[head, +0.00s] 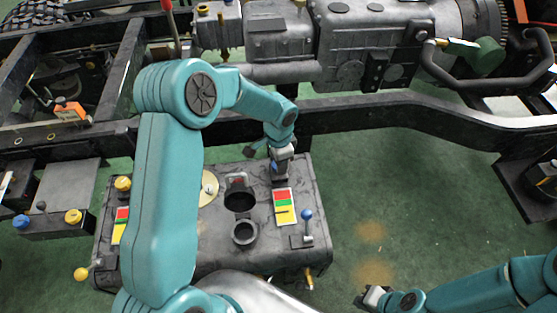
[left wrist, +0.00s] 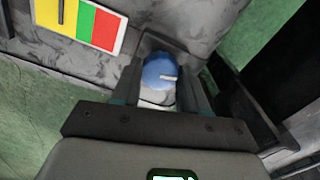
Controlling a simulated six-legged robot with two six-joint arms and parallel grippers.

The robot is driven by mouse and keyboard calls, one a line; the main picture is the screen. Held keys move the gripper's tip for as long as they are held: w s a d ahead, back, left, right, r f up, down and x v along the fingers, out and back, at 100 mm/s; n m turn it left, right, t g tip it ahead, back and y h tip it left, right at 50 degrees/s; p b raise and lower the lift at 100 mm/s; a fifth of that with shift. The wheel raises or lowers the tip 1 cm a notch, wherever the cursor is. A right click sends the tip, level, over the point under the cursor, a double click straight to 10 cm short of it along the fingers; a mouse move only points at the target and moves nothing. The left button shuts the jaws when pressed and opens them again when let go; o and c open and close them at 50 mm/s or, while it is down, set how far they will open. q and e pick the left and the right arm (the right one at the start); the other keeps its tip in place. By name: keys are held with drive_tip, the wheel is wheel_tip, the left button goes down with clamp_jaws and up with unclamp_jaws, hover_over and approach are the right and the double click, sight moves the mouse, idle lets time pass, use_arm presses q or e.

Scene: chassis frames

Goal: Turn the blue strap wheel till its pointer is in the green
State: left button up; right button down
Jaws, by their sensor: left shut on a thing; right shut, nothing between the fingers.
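The blue strap wheel (left wrist: 158,71) sits between the fingers of my left gripper (left wrist: 162,90) in the left wrist view, with a small white mark on it. In the head view, my left gripper (head: 280,170) is at the upper right of the grey tank and hides the wheel. The gripper is shut on the wheel. Beside it is a red, green and yellow scale (head: 284,200), also in the left wrist view (left wrist: 92,22). A thin dark pointer line appears on the yellow, close to the green. My right gripper (head: 372,298) is shut and empty, low over the floor.
On the grey tank (head: 215,255) are a blue-knobbed lever (head: 307,215), a round filler neck (head: 244,233) and another coloured scale (head: 120,222). The dark chassis rail (head: 370,108) runs behind it.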

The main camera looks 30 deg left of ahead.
use_arm(q)
drive_tip(key=o, duration=1.1)
drive_tip(key=shift+c, duration=0.2)
wheel_tip(320, 180, up, 16)
drive_tip(key=p, duration=0.1)
drive_tip(key=shift+r, duration=0.25)
